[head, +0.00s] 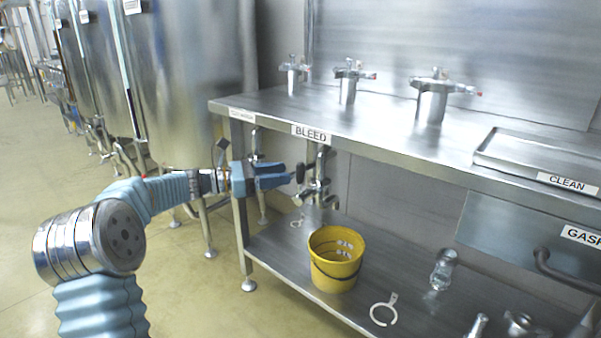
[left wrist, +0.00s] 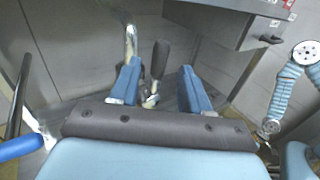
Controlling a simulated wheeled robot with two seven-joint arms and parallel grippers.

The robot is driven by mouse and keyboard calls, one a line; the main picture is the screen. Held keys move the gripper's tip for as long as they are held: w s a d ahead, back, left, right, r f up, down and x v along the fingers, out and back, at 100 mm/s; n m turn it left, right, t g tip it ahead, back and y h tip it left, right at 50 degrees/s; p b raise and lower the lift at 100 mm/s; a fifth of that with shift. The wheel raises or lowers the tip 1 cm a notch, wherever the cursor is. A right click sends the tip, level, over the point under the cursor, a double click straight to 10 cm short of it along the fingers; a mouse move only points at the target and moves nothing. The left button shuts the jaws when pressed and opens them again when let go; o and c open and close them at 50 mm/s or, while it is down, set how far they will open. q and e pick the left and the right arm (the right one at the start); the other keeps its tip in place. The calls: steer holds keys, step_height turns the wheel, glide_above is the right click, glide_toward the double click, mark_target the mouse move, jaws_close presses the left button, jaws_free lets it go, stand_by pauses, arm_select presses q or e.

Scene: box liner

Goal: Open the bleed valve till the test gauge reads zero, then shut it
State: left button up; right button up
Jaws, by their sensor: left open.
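The bleed valve (head: 318,182) is a metal fitting under the bench edge, below the BLEED label (head: 311,133). Its dark lever (head: 300,173) faces my left gripper (head: 284,174). The gripper is open, its blue fingers pointing at the valve. In the left wrist view the black lever grip (left wrist: 160,58) stands upright in the gap between the two fingers (left wrist: 157,80), apart from both. A bent metal pipe (left wrist: 130,42) shows beside the left finger. I cannot make out the test gauge or its reading. My right gripper is not in view.
A yellow bucket (head: 335,272) stands on the lower shelf (head: 290,255) below the valve. A pale ring-shaped tool (head: 384,312) and a glass jar (head: 442,270) are right of it. Metal fittings (head: 434,98) stand on the bench top. Steel tanks (head: 185,75) rise at left.

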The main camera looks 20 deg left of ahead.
mark_target(301, 183)
arm_select(q)
steer(key=x, duration=0.6)
jaws_close()
